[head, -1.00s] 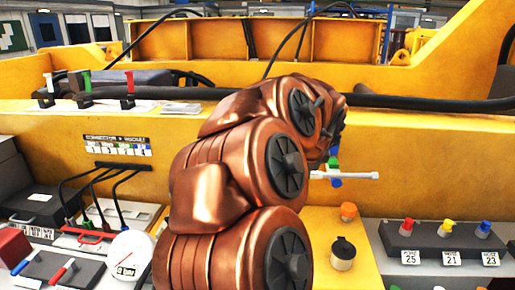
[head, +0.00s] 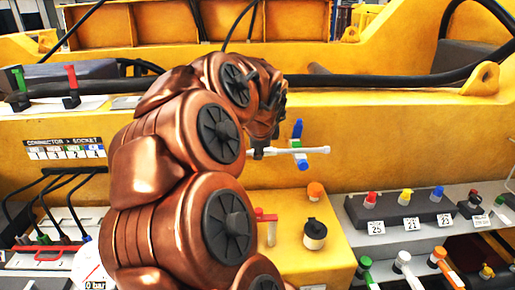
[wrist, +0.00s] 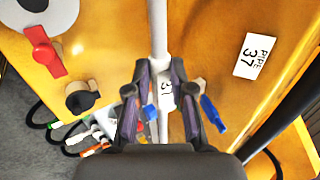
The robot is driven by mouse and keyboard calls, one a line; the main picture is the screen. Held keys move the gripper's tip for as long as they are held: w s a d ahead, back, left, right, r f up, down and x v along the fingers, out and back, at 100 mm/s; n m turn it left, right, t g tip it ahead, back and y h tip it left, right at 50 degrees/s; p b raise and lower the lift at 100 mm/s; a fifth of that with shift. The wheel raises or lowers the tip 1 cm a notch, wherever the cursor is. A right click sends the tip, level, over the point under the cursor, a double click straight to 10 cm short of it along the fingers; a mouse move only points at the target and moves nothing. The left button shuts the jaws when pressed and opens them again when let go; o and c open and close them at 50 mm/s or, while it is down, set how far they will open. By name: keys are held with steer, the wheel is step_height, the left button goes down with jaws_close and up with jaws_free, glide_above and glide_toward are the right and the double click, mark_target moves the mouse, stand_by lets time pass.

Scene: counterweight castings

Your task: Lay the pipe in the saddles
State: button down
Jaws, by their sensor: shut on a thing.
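My gripper (wrist: 160,68) is shut on a pale pipe (wrist: 158,25), with one finger on each side of it in the wrist view. A label reading 37 shows on the pipe between the fingers. In the head view the pipe (head: 317,150) sticks out level to the right of my gripper (head: 261,151), in front of the yellow wall. Blue pieces (head: 302,163) show close to the pipe there, and one blue piece (wrist: 213,113) with a tan part lies right of the fingers in the wrist view. I cannot tell whether these are the saddles or whether the pipe touches them.
A card reading PIPE 37 (wrist: 257,55) lies on the yellow surface. A black-capped jar (head: 314,235), an orange knob (head: 315,190) and a red-handled piece (head: 268,226) stand nearby. Numbered connectors (head: 408,210) line the right. A black cable (head: 380,82) crosses behind. My copper-coloured arm hides the middle left.

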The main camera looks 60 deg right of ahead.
steer(key=w+d+f+p, duration=0.2)
steer(key=w+d+p, duration=0.1)
steer(key=w+d, duration=0.2)
steer(key=shift+w+d+f+p, duration=0.2)
steer(key=shift+d+f+p, duration=0.2)
steer(key=shift+d, duration=0.45)
stand_by(0.3)
steer(key=c, duration=0.9)
jaws_free()
steer(key=shift+c, duration=0.2)
steer(key=shift+s, duration=0.1)
